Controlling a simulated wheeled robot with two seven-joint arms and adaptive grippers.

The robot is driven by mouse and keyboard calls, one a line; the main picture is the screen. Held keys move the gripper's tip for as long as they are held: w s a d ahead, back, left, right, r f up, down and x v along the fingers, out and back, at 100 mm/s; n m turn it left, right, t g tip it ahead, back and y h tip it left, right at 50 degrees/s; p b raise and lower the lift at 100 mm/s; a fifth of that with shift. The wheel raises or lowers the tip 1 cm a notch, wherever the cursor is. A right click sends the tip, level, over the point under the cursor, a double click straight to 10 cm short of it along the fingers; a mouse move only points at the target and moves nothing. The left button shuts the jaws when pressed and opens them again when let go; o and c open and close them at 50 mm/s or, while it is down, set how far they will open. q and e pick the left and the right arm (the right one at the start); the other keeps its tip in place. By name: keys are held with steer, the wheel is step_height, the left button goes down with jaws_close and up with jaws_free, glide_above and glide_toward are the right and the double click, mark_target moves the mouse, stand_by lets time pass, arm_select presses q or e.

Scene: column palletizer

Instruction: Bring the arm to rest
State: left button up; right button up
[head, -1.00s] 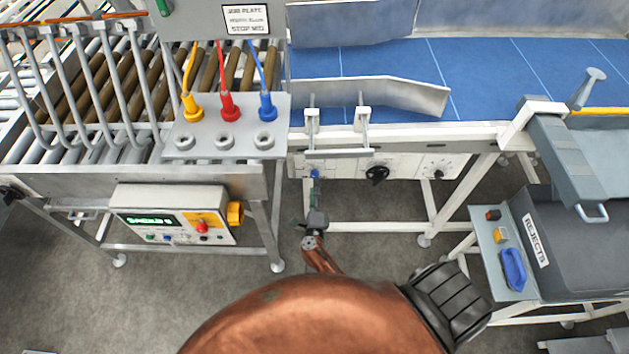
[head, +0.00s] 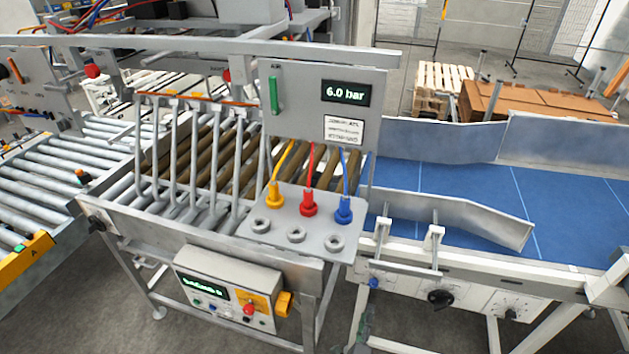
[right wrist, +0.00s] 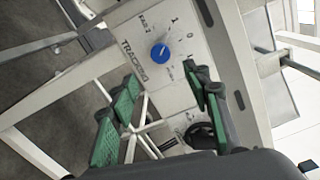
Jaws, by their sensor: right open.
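My right gripper (right wrist: 160,78) is open and empty in the right wrist view, its green-padded fingers spread apart. Between and beyond the fingertips is a white panel with a blue knob (right wrist: 160,53). A black knob (right wrist: 200,135) is partly hidden behind the right finger. In the head view only a small part of my right gripper (head: 366,316) shows, low in front of the conveyor frame and below the blue knob (head: 374,283). The black knob (head: 440,297) is to its right. Any gap between fingers and panel is hard to judge. My left gripper is out of view.
A plate with yellow, red and blue plugs (head: 300,225) juts forward. A blue belt (head: 470,200) runs right. A pressure display (head: 345,93) reads 6.0 bar. Grey floor lies below.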

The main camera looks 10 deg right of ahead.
steer(key=s+a+f+n+g+y, duration=0.1)
steer(key=s+a+f+n+y, duration=0.15)
steer(key=s+f+n, duration=0.6)
steer(key=s+a+f+n+g+y+b, duration=0.15)
steer(key=f+n+y, duration=0.25)
steer(key=f, duration=0.9)
steer(key=s+a+f+n+g+y, duration=0.1)
steer(key=s+f+n+g+y, duration=0.15)
steer(key=s+f+n, duration=0.55)
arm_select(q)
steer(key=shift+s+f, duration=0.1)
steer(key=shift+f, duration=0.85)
arm_select(e)
steer(key=s+d+f+n+g, duration=0.2)
steer(key=s+f, duration=0.4)
steer(key=s, duration=0.4)
steer(key=s+d+f+n+g, duration=0.3)
steer(key=s+f+g, duration=0.1)
steer(key=s, duration=0.5)
steer(key=s+d+f+n+g, duration=0.2)
steer(key=s+f+g, duration=0.1)
steer(key=s+f, duration=0.4)
steer(key=s, duration=0.3)
steer(key=shift+s+d+f+n, duration=0.3)
steer(key=shift+s+n, duration=0.05)
